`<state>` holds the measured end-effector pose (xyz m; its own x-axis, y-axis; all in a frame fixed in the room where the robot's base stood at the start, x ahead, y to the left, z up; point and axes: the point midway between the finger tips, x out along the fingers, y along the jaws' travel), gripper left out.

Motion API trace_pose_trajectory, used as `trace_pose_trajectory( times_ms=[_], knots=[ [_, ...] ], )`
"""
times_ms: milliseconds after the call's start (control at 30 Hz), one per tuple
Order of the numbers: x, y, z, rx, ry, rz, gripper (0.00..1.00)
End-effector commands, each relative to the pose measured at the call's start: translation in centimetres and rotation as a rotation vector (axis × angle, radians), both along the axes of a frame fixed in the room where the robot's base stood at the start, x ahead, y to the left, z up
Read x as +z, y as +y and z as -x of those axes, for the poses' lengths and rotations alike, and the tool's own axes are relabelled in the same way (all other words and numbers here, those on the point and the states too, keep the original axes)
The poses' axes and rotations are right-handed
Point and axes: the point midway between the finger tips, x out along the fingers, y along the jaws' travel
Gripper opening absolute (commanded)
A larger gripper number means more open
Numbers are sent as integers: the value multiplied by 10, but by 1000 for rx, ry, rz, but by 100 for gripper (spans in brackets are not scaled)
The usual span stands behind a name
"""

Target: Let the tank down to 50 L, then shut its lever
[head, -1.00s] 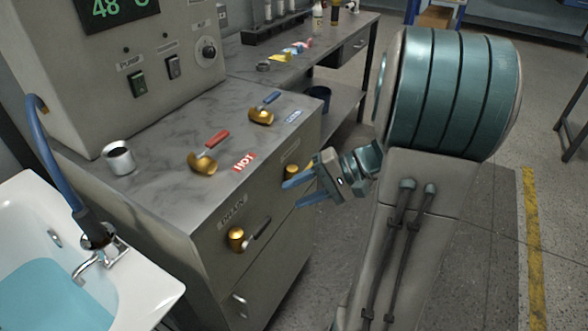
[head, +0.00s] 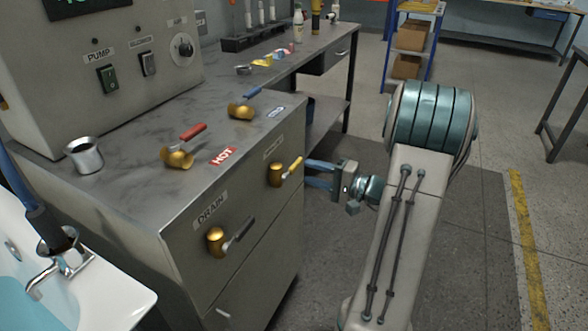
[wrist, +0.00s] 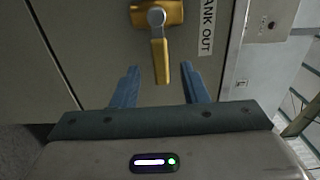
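The tank-out valve (head: 275,175) is on the cabinet front, a brass body with a yellow lever (head: 292,168). In the wrist view the yellow lever (wrist: 159,62) runs parallel to its TANK OUT label (wrist: 207,28). My gripper (head: 308,174) is just right of the lever's free end. In the wrist view my gripper (wrist: 160,75) is open, one blue finger on each side of the lever's end, with gaps showing. How deep the fingers reach around it, I cannot tell. The green display (head: 80,3) is cut off at the top edge, so its reading is hidden.
The drain valve (head: 216,241) with a dark lever is on the same front, lower left. Red hot (head: 190,132) and blue (head: 250,95) levers and a metal cup (head: 84,155) are on the top. A tub (head: 105,300) is at lower left.

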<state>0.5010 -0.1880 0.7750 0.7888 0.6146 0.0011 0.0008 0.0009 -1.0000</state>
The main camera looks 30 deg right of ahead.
Motion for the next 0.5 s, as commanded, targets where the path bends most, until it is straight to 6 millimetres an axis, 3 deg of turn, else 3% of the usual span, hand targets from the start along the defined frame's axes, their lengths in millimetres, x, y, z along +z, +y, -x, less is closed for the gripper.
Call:
trace_pose_trajectory(
  times_ms=[200, 500],
  knots=[
    [-1, 25, -31, 3, 0, 1, 40],
    [0, 36, -46, 0, 2, 1, 40]
  ],
)
